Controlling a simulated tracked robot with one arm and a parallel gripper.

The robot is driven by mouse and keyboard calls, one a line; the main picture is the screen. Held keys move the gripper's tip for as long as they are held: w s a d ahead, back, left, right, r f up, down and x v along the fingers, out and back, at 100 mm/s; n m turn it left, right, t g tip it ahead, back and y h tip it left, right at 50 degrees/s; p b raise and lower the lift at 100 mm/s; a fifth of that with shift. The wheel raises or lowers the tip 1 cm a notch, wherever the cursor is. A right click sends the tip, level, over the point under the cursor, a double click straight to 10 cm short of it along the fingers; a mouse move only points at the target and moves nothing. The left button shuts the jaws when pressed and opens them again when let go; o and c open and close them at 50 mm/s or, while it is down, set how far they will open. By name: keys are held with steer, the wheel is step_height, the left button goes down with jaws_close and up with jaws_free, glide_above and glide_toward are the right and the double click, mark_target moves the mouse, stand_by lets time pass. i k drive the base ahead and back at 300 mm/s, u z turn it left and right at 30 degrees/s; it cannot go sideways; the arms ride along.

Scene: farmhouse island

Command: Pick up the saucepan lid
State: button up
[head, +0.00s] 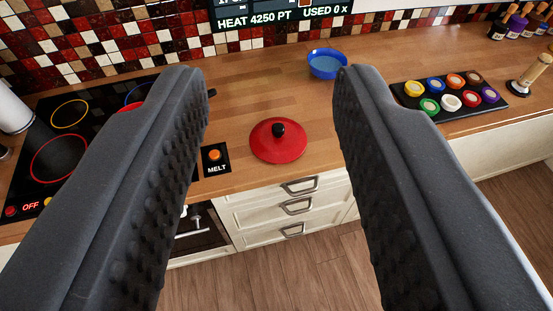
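The saucepan lid (264,146) is red and round with a black knob (278,129) on top. It lies flat on the wooden countertop (240,100), near its front edge. My gripper (270,80) is open and empty, with its two dark, ridged fingers wide apart. In the picture the lid shows in the gap between the fingers, below the level of their tips. The fingers do not appear to touch it. A red pan (129,107) on the cooktop is mostly hidden behind the left finger.
A black cooktop (88,135) is at left, with a MELT button panel (215,160) beside the lid. A blue bowl (327,64) stands behind the lid. A black tray (483,110) of colored pots is at right. Drawers (290,207) are below the counter.

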mark_target(276, 140)
steer(key=k, duration=0.9)
steer(key=z, duration=0.55)
steer(key=i, duration=2.1)
steer(key=u, duration=0.5)
